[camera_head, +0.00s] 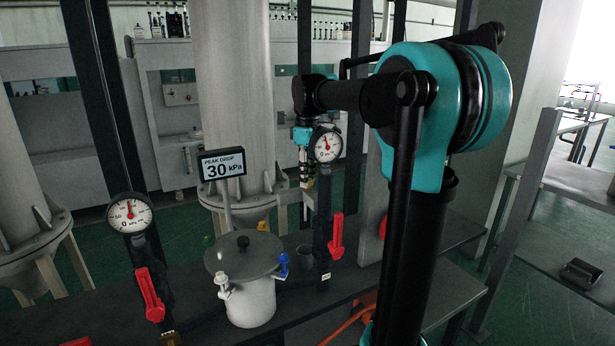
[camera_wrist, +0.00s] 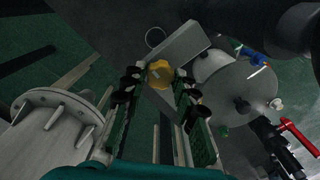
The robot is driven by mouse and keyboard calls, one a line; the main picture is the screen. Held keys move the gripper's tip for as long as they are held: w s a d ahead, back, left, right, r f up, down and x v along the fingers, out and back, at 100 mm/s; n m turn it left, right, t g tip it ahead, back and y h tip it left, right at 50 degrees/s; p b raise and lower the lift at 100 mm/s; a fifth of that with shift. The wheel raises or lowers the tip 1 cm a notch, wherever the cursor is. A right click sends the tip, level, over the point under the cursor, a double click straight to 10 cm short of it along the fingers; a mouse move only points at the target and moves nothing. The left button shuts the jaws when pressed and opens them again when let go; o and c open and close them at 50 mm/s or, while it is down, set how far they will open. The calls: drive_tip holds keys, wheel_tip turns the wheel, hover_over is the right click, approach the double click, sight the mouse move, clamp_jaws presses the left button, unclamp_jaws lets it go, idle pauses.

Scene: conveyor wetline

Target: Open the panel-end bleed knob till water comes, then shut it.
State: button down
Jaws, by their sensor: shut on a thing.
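My gripper (camera_head: 305,180) points down at the middle of the head view, beside the right-hand gauge and partly hidden by it. In the wrist view my gripper (camera_wrist: 160,98) has its two dark fingers on either side of a round yellow knob (camera_wrist: 160,74). It is shut on this knob, though the exact contact is hard to see. A grey box-like part (camera_wrist: 183,45) is just beyond the knob. A small yellow thing (camera_head: 263,225) shows behind the grey lidded pot (camera_head: 250,302) in the head view; I cannot tell if it is the same knob. No water is visible.
The pot's lid (camera_wrist: 235,90) is right of my fingers, with a blue valve (camera_head: 282,265) at its side. A sign reading "PEAK DROP 30 kPa" (camera_head: 221,164) stands behind it. Gauges (camera_head: 130,214) (camera_head: 326,145) and red handles (camera_head: 149,294) (camera_head: 337,236) flank the pot. A large flanged column (camera_wrist: 50,117) is nearby.

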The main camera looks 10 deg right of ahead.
idle(0.3)
drive_tip(key=c, duration=1.2)
unclamp_jaws()
wheel_tip(320, 180, up, 12)
drive_tip(key=shift+r, duration=0.1)
